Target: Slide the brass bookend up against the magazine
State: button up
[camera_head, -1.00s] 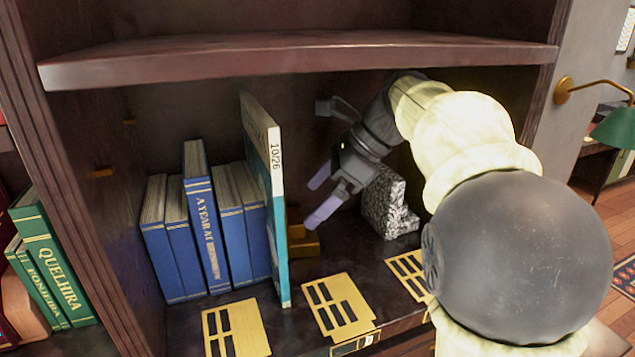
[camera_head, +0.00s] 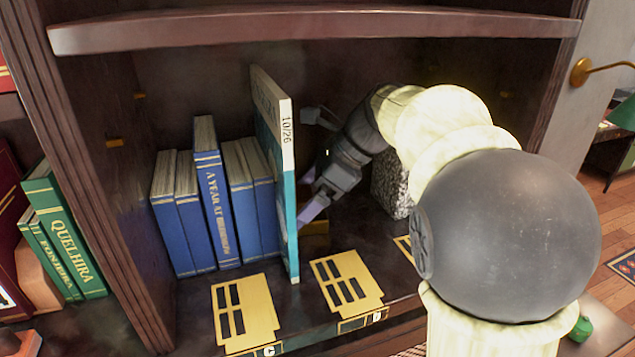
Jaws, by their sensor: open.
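The magazine (camera_head: 287,190), with a teal and white spine marked 10/26, stands upright at the right end of a row of blue books on the shelf. The brass bookend (camera_head: 316,228) is just right of the magazine. Only its low yellow part shows; the rest is hidden behind my gripper and the magazine. My gripper (camera_head: 309,194) is open, reaching down and left over the bookend, its fingertips close to the magazine's right side. I cannot tell whether the fingers touch the bookend or whether the bookend touches the magazine.
Blue books (camera_head: 213,195) stand left of the magazine. A speckled grey stone bookend (camera_head: 388,185) stands to the right, partly behind my arm. Yellow cards (camera_head: 243,310) with dark slots lie along the shelf's front. An upper shelf board (camera_head: 300,28) hangs overhead.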

jog(key=shift+s+a+f, duration=0.15)
jog(key=shift+a+f, duration=0.1)
jog(key=shift+a, duration=0.05)
jog(key=shift+c, duration=0.9)
jog(key=shift+a, duration=0.1)
jog(key=c, duration=1.4)
